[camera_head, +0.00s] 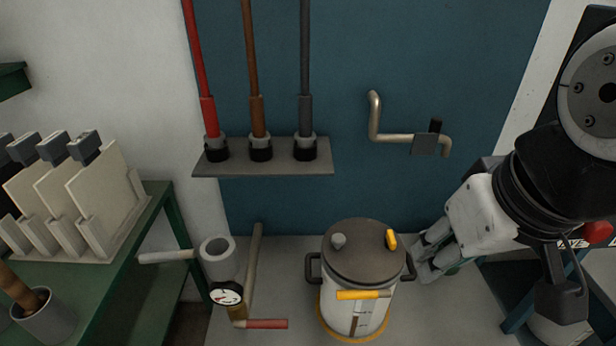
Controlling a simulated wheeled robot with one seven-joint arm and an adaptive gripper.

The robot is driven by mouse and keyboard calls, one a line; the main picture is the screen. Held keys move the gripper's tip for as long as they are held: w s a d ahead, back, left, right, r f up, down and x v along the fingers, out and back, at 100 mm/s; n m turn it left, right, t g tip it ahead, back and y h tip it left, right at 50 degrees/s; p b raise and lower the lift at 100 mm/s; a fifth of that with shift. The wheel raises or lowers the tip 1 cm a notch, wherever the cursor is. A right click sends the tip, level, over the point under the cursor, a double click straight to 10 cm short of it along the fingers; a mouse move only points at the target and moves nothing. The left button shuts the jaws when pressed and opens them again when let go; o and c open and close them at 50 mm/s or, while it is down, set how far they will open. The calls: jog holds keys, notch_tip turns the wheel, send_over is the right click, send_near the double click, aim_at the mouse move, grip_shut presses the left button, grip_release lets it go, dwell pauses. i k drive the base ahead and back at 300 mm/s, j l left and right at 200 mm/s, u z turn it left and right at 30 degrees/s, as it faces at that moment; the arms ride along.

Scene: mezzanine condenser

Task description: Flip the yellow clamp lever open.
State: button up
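A white pot with a dark grey lid (365,252) stands on the grey surface at bottom centre. A yellow bar (363,295) lies roughly level across the front of the pot, just below the lid. A smaller yellow tab (391,240) stands up on the right of the lid. I cannot tell for certain which of these is the clamp lever. My gripper (428,256) is right of the pot, close to its right handle, with its fingers pointing left. I see nothing between the fingers, but their gap is unclear. I cannot tell whether it touches the handle.
A grey pipe fitting with a round gauge (227,293) and a red-ended handle (267,324) stands left of the pot. A wall shelf (264,171) holds upright rods. A bent metal pipe (390,137) is on the blue wall. A green bench with panels (110,177) is at left.

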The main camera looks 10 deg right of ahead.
aim_at(341, 295)
jog(key=j+z, duration=0.15)
jog(key=j, duration=0.2)
jog(key=k, duration=0.9)
jog(key=j+z, duration=0.05)
